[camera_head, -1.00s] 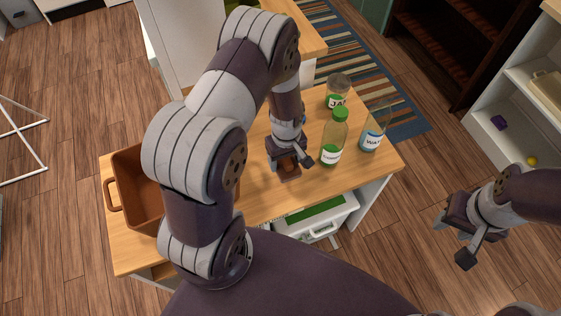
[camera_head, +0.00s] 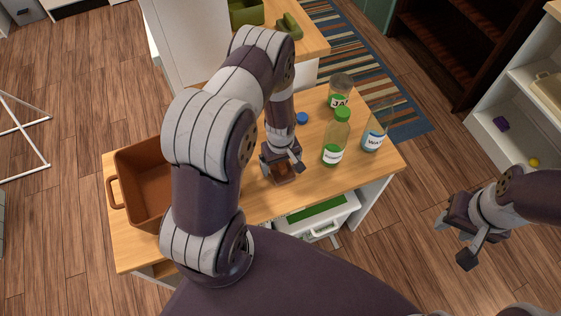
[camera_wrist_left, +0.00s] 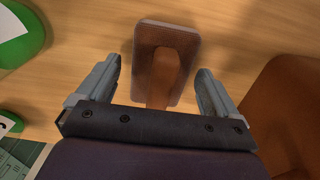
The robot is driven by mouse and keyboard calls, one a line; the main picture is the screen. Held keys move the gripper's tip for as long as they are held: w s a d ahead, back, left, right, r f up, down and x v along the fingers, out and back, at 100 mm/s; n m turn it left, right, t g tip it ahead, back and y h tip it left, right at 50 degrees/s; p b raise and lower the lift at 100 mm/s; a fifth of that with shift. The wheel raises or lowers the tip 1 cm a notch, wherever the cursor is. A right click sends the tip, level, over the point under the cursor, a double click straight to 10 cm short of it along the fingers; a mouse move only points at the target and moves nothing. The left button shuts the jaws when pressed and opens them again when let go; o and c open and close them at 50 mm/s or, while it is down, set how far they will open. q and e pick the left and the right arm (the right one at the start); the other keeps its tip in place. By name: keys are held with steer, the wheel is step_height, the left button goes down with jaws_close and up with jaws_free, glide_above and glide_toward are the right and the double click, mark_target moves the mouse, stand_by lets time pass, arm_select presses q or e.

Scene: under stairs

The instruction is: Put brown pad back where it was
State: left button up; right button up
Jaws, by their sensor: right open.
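The brown pad (camera_head: 284,176) lies on the wooden tabletop just below my left gripper (camera_head: 284,163). In the left wrist view the pad (camera_wrist_left: 182,38) is a rounded rectangular block with a lighter brown grip on top. My left gripper (camera_wrist_left: 155,85) is open there, one finger on each side of the pad with a gap to both. The near end of the grip is hidden behind the gripper body. My right gripper (camera_head: 454,236) is open and empty, out over the floor to the right of the table.
A brown bin (camera_head: 143,178) stands at the table's left. A green-capped bottle (camera_head: 336,140), a jar (camera_head: 341,91) and a water-labelled glass (camera_head: 374,132) stand right of my left gripper. A small blue object (camera_head: 302,118) lies behind it. A white drawer (camera_head: 325,217) juts out under the table's front.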

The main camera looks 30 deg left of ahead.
arm_select(q)
steer(key=shift+r, duration=0.2)
step_height(320, 180, up, 12)
steer(key=s+d+r+m+t, duration=0.1)
steer(key=s+d+r+m, duration=0.4)
steer(key=s+r+m, duration=0.3)
step_height(320, 180, up, 4)
steer(key=shift+s+r+m, duration=0.1)
steer(key=shift+s+m, duration=0.3)
steer(key=shift+m, duration=0.7)
steer(key=shift+d, duration=0.1)
steer(key=shift+s, duration=0.1)
